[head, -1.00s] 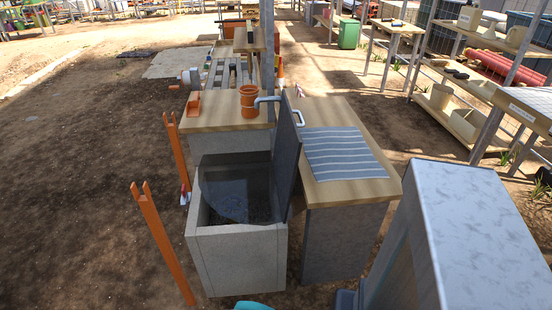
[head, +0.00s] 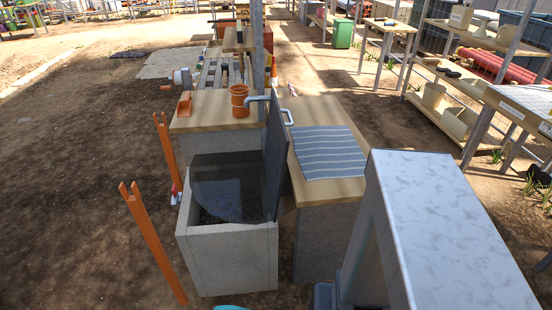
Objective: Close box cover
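The box (head: 228,258) is a pale grey, open-topped stone-like bin left of centre in the head view. Its dark inside shows, with what looks like a rounded sheen or water surface low down. The cover (head: 274,160) is a dark grey panel standing nearly upright along the box's right edge, so the box is open. A pale bent handle (head: 288,117) shows by the cover's upper right side. My gripper is not in view.
A wooden counter with a striped grey mat (head: 327,152) stands right of the cover. An orange pot (head: 239,101) sits on the counter behind. Orange forked posts (head: 152,243) stand at the left. A large grey metal cabinet (head: 450,235) fills the near right. Bare ground lies left.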

